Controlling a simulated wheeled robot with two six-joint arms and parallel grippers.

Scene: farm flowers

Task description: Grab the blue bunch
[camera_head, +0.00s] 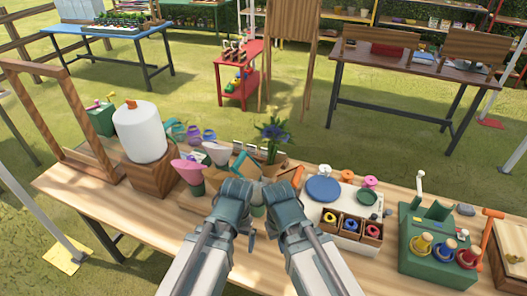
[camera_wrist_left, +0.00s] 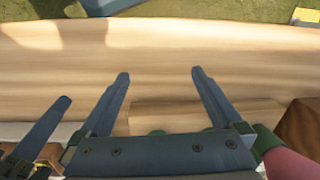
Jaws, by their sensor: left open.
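The blue bunch (camera_head: 274,132), dark blue-violet flowers with green leaves, stands upright at the back middle of the table in the head view, just beyond my grippers. Its lower part is partly hidden. My left gripper (camera_head: 238,188) is in front of it, a little to the left and apart from the blooms. In the left wrist view the left gripper (camera_wrist_left: 159,74) has its fingers spread over bare wood, with nothing between them. My right gripper (camera_head: 279,193) is close beside the left one; its jaws cannot be made out.
A pink cone-shaped wrap (camera_head: 187,171) and a white roll (camera_head: 139,131) on a wooden block stand to the left. A blue round plate (camera_head: 323,189) and a spool box (camera_head: 350,225) are to the right. A green caddy (camera_head: 428,258) stands farther right. The table's front left (camera_head: 140,215) is clear.

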